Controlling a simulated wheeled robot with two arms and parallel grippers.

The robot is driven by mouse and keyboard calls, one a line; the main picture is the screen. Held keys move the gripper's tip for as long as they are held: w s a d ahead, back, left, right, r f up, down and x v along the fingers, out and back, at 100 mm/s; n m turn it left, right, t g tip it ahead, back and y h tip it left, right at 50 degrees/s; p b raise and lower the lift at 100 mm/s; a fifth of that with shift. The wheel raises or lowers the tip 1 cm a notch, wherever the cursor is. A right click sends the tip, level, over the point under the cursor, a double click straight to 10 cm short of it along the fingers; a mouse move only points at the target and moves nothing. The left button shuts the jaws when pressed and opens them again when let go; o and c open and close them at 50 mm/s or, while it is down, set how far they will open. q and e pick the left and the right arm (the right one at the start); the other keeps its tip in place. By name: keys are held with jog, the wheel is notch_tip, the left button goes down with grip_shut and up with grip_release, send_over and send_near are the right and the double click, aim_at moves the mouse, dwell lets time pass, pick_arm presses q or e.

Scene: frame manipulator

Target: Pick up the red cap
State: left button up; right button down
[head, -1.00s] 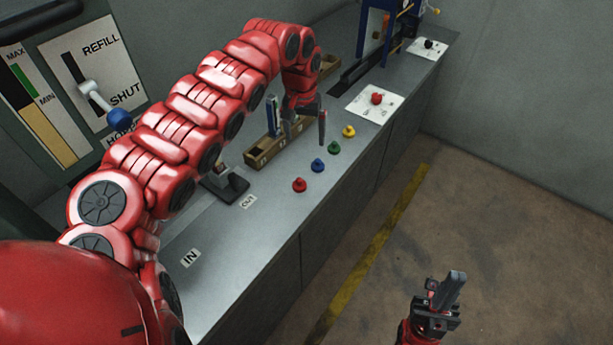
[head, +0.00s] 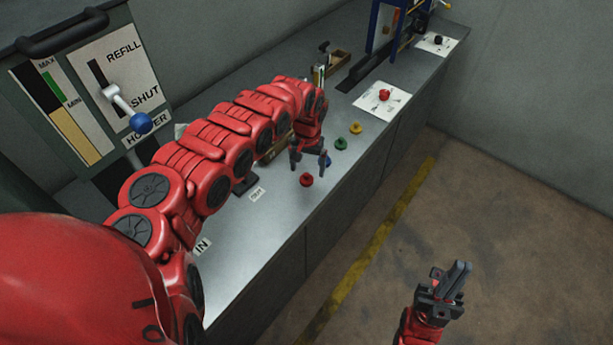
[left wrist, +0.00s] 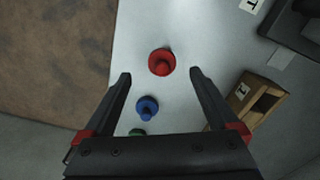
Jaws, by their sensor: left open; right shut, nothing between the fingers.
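The red cap (head: 306,180) stands on the grey counter (head: 240,262), nearest in a row of coloured caps. My left gripper (head: 308,168) is open and empty above the counter, close to the red cap. In the left wrist view the red cap (left wrist: 162,62) lies just beyond the fingertips of my left gripper (left wrist: 160,76), roughly centred between them and not gripped. My right gripper (head: 456,276) is shut and empty, out over the floor at the lower right.
A blue cap (left wrist: 147,107), a green cap (head: 341,144) and a yellow cap (head: 355,128) stand behind the red one. A red button on a white plate (head: 370,106) is farther back. A wooden box (left wrist: 255,98) is beside the row. The counter's front strip is clear.

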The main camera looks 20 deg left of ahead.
aim_at(307, 174)
pick_arm(q)
notch_tip(307, 174, down, 3)
jog(key=shift+s+f+p, duration=0.1)
jog(key=shift+f+p, duration=0.05)
jog(key=shift+p, duration=0.25)
jog(key=shift+a+f, duration=0.2)
jog(key=shift+f, duration=0.2)
jog(key=shift+c, duration=0.2)
jog(key=c, duration=1.4)
jog(key=shift+o, duration=0.2)
jog(key=shift+r, duration=0.1)
